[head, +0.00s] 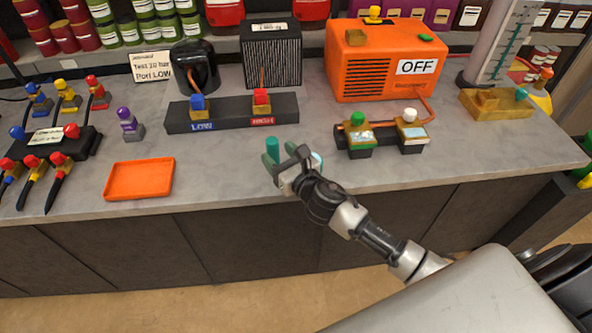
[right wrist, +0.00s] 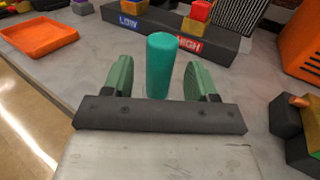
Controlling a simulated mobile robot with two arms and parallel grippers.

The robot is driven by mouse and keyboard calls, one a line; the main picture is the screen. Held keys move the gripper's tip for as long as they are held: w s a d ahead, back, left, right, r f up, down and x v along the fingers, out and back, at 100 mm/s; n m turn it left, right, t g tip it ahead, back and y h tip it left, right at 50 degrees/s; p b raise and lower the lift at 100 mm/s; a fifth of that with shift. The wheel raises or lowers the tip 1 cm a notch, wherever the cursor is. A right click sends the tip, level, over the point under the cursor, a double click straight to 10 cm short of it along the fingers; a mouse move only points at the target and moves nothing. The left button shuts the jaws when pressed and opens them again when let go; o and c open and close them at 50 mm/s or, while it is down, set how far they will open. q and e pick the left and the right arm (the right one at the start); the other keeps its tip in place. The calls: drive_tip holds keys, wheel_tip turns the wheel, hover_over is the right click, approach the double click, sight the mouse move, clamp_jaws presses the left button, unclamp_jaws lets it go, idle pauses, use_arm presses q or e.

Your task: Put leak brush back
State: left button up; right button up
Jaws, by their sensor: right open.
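An upright teal cylinder (right wrist: 160,65) stands between the two green fingers of my right gripper in the right wrist view. Its top (head: 272,146) also shows in the head view, just beyond the gripper near the counter's front edge. It may be the leak brush's handle; no bristles show and its lower end is hidden. My right gripper (head: 292,160) is open, with a visible gap between each finger and the cylinder. My left gripper is not in view.
On the grey counter (head: 225,175) stand an empty orange tray (head: 140,180), the LOW/HIGH block (head: 232,115), a purple-topped piece (head: 129,124) and two valves (head: 357,136) on the right. An orange machine (head: 385,58) marked OFF is behind. Clear counter lies between tray and gripper.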

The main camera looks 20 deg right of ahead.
drive_tip(key=b+v, duration=0.1)
drive_tip(key=v, duration=0.8)
